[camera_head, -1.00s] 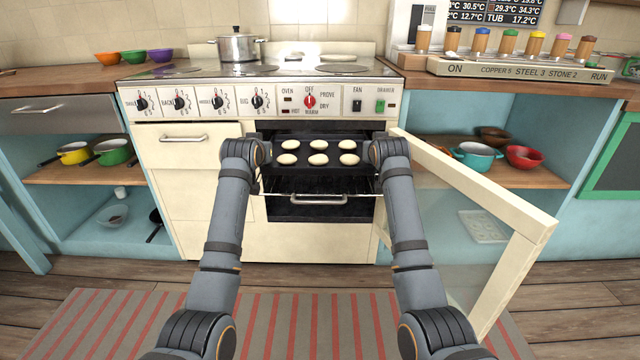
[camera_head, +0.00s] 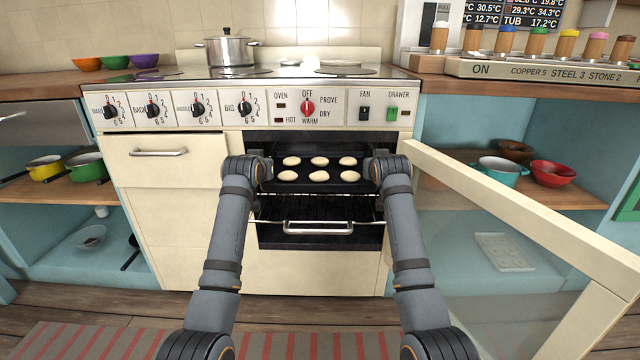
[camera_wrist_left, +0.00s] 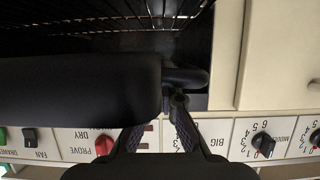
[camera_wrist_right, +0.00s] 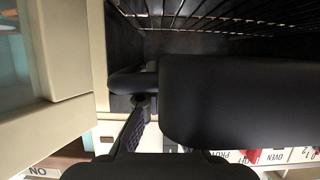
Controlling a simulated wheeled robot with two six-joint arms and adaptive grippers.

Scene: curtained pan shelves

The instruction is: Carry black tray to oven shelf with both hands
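The black tray (camera_head: 318,186) carries several pale round buns in two rows. It is level at the mouth of the open oven (camera_head: 320,231), above a wire rack (camera_head: 300,209). My left gripper (camera_head: 259,166) is at the tray's left end and my right gripper (camera_head: 376,167) at its right end. In the left wrist view the tray's dark edge (camera_wrist_left: 80,90) runs into my left fingers, which close on its end. In the right wrist view the tray (camera_wrist_right: 235,95) likewise meets my right fingers. The fingertips are partly hidden by the tray.
The oven door (camera_head: 530,215) is swung open to the right, beside my right arm. A drawer handle bar (camera_head: 318,228) sits low at the oven front. A pot (camera_head: 230,48) stands on the stove. Shelves with bowls are on both sides.

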